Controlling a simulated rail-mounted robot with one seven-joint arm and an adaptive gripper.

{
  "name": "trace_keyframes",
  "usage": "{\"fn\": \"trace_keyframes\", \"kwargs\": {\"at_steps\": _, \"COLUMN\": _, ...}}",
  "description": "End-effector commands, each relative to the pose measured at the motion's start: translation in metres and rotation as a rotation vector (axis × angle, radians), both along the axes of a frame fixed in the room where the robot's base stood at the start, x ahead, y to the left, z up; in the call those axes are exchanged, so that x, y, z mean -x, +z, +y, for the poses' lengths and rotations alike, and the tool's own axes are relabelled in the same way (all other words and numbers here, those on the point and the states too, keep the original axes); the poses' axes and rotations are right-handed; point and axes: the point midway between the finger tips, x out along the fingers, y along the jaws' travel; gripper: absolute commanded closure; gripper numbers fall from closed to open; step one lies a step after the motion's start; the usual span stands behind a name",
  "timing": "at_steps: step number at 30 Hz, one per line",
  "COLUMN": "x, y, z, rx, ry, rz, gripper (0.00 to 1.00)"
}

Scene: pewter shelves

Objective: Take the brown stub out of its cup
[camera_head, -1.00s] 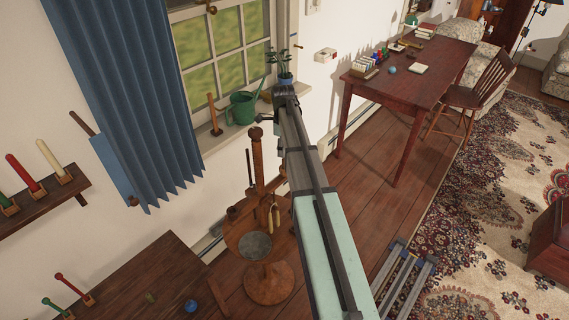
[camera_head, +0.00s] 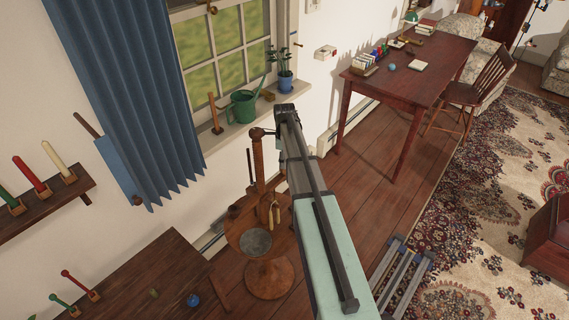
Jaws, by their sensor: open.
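A brown upright stick (camera_head: 213,108), which looks like the brown stub, stands on the window sill at the left end. Its lower end sits in a small wooden holder (camera_head: 217,130); how deep it sits is too small to tell. My arm reaches up through the middle of the picture, and its far visible end is right of the stick and apart from it. My gripper is not visible; my own arm seems to hide it.
A green watering can (camera_head: 243,106) and a potted plant (camera_head: 286,82) stand on the sill right of the stick. A wooden stand (camera_head: 268,279) is below. A wall shelf (camera_head: 45,208) holds green, red and cream sticks. A blue curtain (camera_head: 130,90) hangs left.

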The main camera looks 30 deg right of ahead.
Motion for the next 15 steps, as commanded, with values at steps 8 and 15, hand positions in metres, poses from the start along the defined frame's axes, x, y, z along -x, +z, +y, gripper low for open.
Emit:
{"fn": "trace_keyframes", "kwargs": {"at_steps": 8, "x": 0.0001, "y": 0.0002, "z": 0.0000, "rx": 0.000, "ry": 0.000, "rz": 0.000, "gripper": 1.00}}
{"fn": "trace_keyframes", "kwargs": {"at_steps": 15, "x": 0.0002, "y": 0.0002, "z": 0.0001, "rx": -0.001, "ry": 0.000, "rz": 0.001, "gripper": 1.00}}
